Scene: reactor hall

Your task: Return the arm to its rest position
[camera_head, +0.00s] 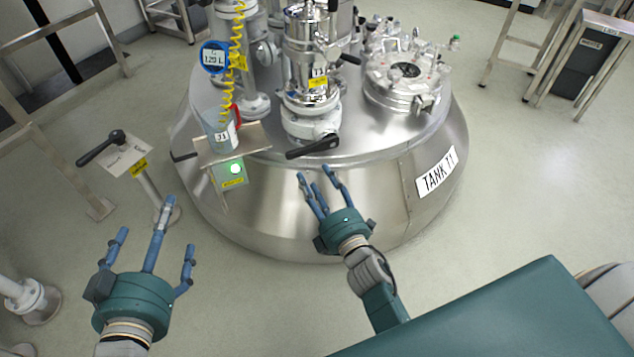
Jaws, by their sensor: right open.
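A stand with a black lever (101,147) rises beyond my left gripper. A small shelf (233,145) with a clear jug (219,132) is on the tank's left side. Steel frames stand at the upper right. The floor right of the tank (510,190) is clear.

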